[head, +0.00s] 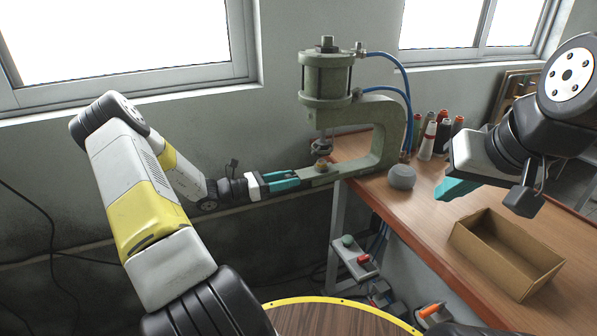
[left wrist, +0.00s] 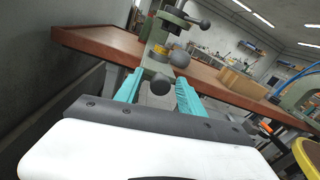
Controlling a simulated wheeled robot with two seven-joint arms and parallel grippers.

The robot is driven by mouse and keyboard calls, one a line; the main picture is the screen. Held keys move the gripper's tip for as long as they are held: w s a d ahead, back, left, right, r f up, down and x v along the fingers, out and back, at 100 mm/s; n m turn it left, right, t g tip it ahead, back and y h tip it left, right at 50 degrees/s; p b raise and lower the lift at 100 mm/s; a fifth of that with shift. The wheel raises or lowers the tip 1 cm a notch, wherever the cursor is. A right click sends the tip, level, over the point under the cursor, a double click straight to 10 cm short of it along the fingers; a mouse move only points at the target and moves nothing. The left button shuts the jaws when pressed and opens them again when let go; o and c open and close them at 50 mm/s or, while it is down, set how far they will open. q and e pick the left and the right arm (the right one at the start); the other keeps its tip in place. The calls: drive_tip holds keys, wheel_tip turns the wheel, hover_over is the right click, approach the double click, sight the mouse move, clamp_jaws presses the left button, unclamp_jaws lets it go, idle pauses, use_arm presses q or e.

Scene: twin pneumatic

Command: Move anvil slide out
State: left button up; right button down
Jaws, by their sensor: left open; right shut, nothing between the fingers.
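The pale green press (head: 385,140) stands at the table's left end. Its anvil slide (head: 318,172) lies on the lower arm with a brass-coloured anvil (head: 322,163) on it, under the ram (head: 321,146). The anvil also shows in the left wrist view (left wrist: 161,51). My left gripper (head: 298,178) is open at the slide's front end. In the left wrist view a dark ball knob (left wrist: 160,85) at the slide's front appears between its teal fingertips; I cannot tell whether they touch it. My right gripper (head: 453,188) is shut and empty above the table, right of the press.
An open cardboard box (head: 478,258) stands on the wooden table (head: 425,222). A round grey object (head: 402,177) and several thread spools (head: 428,141) are beside the press. Blue hoses (head: 409,100) run behind it. A pedal unit (head: 354,258) is below. A round wooden top (head: 335,318) is in front.

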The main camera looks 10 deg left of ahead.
use_arm(q)
clamp_jaws()
idle(1.3)
